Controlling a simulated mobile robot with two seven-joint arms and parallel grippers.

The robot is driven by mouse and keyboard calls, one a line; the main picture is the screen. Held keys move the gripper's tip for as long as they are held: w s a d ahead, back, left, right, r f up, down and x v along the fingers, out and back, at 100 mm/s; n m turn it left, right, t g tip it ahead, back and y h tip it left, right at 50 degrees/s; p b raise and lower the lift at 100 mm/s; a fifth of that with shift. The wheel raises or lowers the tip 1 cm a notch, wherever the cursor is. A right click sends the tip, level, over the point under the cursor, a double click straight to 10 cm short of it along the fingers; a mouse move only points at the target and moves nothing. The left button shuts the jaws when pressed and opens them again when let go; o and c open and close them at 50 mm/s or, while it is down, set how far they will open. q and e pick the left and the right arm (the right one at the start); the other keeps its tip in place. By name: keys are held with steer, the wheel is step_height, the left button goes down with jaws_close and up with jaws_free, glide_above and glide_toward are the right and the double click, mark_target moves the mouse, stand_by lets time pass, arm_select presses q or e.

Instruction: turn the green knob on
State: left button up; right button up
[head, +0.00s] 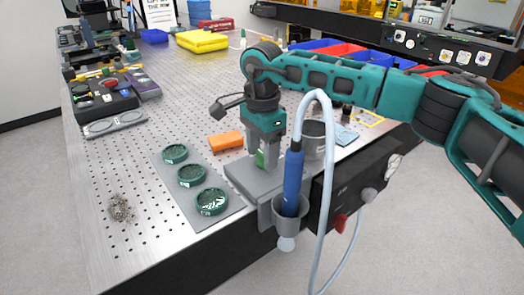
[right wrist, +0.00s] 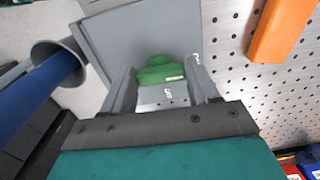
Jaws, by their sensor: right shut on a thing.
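The green knob (head: 260,158) sits on a grey block (head: 243,178) near the front edge of the perforated table. It also shows in the right wrist view (right wrist: 160,70), with small white marks on the grey surfaces around it. My right gripper (head: 266,162) points down over the block, with one finger on each side of the knob, shut on it. The fingers partly hide the knob in the head view. My left gripper is not in view.
A blue handpiece (head: 292,180) with a pale hose stands in a grey cup (head: 290,220) close to the block. An orange block (head: 226,140) and a mat (head: 172,190) with three green dishes lie to the left. A black unit (head: 345,190) hangs at the front edge.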

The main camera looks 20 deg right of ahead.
mark_target(262, 156)
steer(key=shift+r+n, duration=0.1)
steer(key=shift+n, duration=0.3)
steer(key=o, duration=1.1)
steer(key=shift+c, duration=0.2)
step_height(262, 156, up, 13)
steer(key=shift+s, duration=0.1)
